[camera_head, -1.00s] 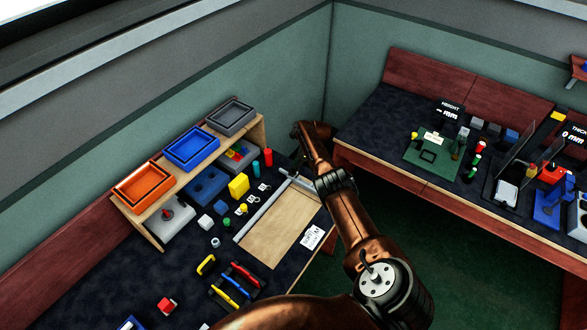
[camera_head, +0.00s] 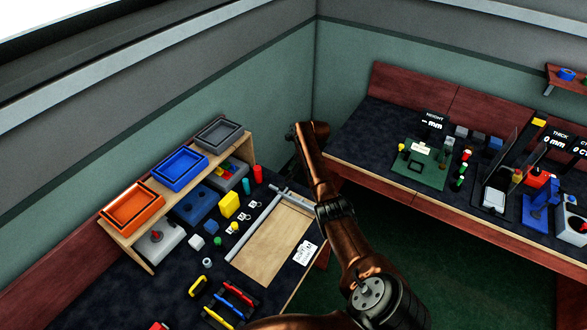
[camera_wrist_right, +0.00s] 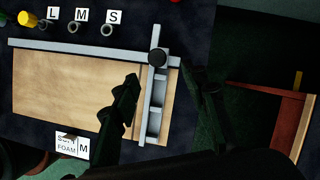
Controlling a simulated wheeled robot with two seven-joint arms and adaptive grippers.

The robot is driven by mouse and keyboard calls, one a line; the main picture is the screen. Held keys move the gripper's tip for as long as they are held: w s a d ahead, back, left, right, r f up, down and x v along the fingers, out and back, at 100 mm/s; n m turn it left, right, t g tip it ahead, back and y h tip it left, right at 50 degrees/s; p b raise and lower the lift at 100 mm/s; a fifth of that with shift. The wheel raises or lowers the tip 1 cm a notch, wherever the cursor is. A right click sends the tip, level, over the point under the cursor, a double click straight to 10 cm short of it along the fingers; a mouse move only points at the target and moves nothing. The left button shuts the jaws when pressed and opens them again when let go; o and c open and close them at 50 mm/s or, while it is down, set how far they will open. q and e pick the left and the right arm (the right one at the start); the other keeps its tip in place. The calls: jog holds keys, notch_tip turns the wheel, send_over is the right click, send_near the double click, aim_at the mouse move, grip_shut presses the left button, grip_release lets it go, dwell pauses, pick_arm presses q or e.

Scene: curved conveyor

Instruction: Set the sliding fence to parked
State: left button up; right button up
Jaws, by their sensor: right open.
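The sliding fence (camera_wrist_right: 157,85) is a grey bar with a round black knob (camera_wrist_right: 157,57). In the right wrist view it lies across the right end of a tan board (camera_wrist_right: 70,85), meeting a long grey rail (camera_wrist_right: 80,50) along the board's upper edge. In the head view the board (camera_head: 265,245) and rail (camera_head: 255,225) lie on the left bench, with the fence at their far end, partly hidden by my right arm. My right gripper (camera_wrist_right: 166,105) is open, its dark fingers on either side of the fence in the picture; contact is unclear. My left gripper is out of view.
A card reading FOAM and M (camera_wrist_right: 75,147) lies at the board's near edge. L, M and S tags (camera_wrist_right: 82,15) with small rings lie beyond the rail. Orange (camera_head: 133,205), blue (camera_head: 180,170) and grey bins stand on a shelf. Coloured handles (camera_head: 235,298) lie in front.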

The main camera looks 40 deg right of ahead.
jog(key=shift+v, duration=1.6)
jog(key=shift+f, duration=0.1)
